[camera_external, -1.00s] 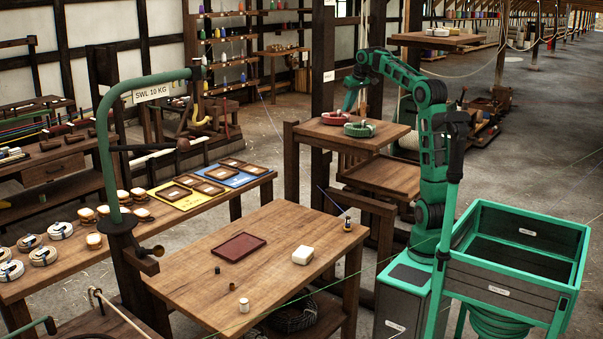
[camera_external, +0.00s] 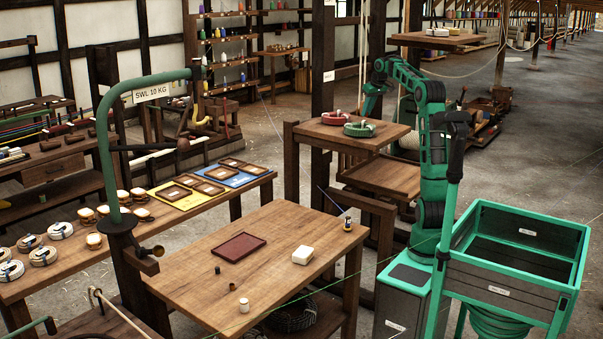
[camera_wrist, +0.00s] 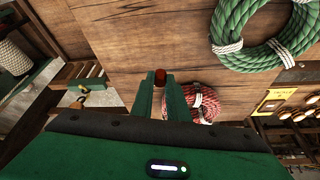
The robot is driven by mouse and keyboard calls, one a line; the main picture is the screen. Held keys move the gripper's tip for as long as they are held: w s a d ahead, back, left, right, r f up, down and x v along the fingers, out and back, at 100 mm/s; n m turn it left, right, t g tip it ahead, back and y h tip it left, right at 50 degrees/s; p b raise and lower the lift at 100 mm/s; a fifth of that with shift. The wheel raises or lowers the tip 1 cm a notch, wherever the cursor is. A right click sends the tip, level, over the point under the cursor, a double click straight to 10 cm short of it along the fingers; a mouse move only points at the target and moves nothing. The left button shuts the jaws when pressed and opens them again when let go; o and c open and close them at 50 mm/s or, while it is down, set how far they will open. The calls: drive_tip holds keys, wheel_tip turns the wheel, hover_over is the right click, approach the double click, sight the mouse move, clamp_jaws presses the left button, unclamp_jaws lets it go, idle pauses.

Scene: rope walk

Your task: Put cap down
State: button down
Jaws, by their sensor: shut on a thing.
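My gripper (camera_wrist: 160,95) is shut on a small round reddish-brown cap (camera_wrist: 160,76), held at the fingertips in the wrist view. In the external view my gripper (camera_external: 367,112) is above the small raised stand (camera_external: 392,136), close to the coils on it. The cap cannot be made out there. The wrist view looks down on a plank surface, and the cap appears apart from it, though the gap is hard to judge.
A green rope coil (camera_external: 360,129) and a red rope coil (camera_external: 335,118) lie on the stand. A green-framed bin (camera_external: 520,235) stands at right.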

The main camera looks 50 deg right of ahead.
drive_tip(key=shift+d+f, duration=0.15)
drive_tip(key=shift+f, duration=1.95)
drive_tip(key=c, duration=1.7)
unclamp_jaws()
drive_tip(key=shift+f, duration=0.1)
drive_tip(key=v, duration=1.2)
